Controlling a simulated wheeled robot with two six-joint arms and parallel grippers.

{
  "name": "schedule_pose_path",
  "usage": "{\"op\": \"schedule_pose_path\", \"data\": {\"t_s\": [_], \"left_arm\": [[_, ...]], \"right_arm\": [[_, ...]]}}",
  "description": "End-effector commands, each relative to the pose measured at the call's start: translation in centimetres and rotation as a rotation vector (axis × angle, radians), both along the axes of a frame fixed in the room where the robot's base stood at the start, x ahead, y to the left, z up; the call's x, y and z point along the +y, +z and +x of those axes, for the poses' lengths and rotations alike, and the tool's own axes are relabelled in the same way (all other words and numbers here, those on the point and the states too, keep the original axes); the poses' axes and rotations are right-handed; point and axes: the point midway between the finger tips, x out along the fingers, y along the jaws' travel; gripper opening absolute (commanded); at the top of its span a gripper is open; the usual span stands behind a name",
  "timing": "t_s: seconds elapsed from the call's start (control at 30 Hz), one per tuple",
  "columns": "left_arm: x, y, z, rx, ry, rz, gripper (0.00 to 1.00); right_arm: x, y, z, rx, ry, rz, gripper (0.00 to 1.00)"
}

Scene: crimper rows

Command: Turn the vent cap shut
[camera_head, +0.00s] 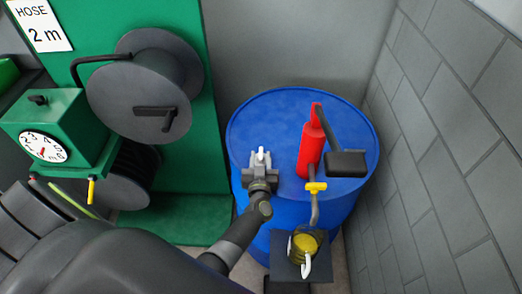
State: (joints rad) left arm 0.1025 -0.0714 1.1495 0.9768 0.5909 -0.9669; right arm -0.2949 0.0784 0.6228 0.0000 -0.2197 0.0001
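The vent cap (261,154) is a small white piece on the top of a blue drum (275,106), towards its left front. My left gripper (261,161) reaches over the drum top from the lower left. Its fingers are at the cap, one on each side of it. The cap's lower part is hidden by the gripper, and I cannot tell whether the fingers touch it. My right gripper is not in view.
A red hand pump (311,150) with a dark handle stands on the drum, right of my gripper. Its spout has a yellow valve (316,187) above a container (305,244). A green cabinet with a hose reel (145,85) is left; a grey block wall (450,130) is right.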

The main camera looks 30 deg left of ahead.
Motion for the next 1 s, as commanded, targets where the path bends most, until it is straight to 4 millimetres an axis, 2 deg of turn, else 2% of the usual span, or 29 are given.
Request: {"op": "schedule_pose_path", "data": {"t_s": [0.37,0.63,1.0], "left_arm": [[0.05,0.0,0.08,0.001,0.001,0.0,0.35],[0.03,-0.02,0.07,0.001,0.001,0.0,0.0],[0.19,-0.01,0.05,-0.003,-0.036,0.001,0.0]], "right_arm": [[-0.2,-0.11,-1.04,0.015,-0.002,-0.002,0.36],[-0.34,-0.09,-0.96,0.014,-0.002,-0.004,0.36],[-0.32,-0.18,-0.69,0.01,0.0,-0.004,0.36]]}}
